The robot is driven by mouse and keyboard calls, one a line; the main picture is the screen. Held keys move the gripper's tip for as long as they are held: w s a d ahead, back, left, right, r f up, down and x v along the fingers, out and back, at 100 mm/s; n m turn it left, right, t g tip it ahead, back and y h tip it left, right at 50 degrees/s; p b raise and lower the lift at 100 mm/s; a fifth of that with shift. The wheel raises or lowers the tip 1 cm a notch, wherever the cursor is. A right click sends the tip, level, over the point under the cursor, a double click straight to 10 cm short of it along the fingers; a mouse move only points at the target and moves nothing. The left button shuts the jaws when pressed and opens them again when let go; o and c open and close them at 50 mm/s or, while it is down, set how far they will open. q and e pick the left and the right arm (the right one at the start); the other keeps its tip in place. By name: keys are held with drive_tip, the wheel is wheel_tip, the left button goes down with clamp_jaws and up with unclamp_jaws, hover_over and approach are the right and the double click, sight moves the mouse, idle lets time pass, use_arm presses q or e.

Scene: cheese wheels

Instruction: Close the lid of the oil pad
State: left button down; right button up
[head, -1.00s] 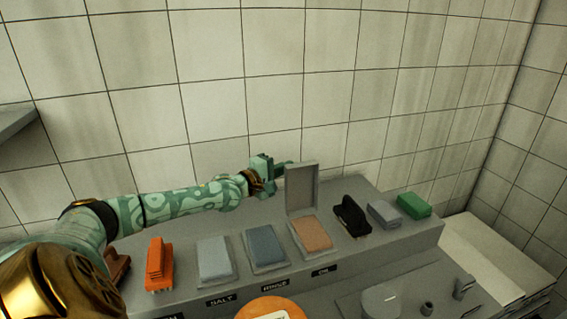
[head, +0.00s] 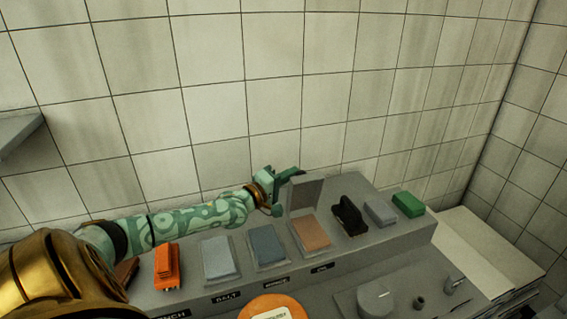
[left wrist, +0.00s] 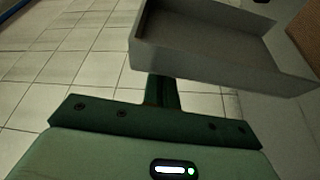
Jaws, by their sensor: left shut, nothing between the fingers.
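The oil pad is a tan pad (head: 311,233) in a grey holder on the ledge, with its label partly readable below it. Its grey lid (head: 306,194) stands raised at the back edge, tilted somewhat forward over the pad. My left gripper (head: 293,173) is shut and empty at the lid's upper left edge, close behind it; I cannot tell whether it touches. In the left wrist view the lid (left wrist: 215,62) shows as a shallow grey tray shape just beyond the green fingers (left wrist: 163,92). My right gripper is not in view.
Left of the oil pad are a blue-grey pad (head: 267,245), a pale pad (head: 219,258) and an orange brush (head: 167,268). To the right are a black brush (head: 349,216), a grey block (head: 380,213) and a green block (head: 407,204). A tiled wall rises behind.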

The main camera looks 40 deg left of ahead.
use_arm(q)
drive_tip(key=s+d+f+m+t+h, duration=0.2)
drive_tip(key=s+d+f+m, duration=0.1)
drive_tip(key=d+m, duration=0.5)
drive_tip(key=shift+s+d+m+h, duration=0.3)
drive_tip(key=shift+s+m+h, duration=0.1)
drive_tip(key=shift+s, duration=0.3)
drive_tip(key=shift+f, duration=0.1)
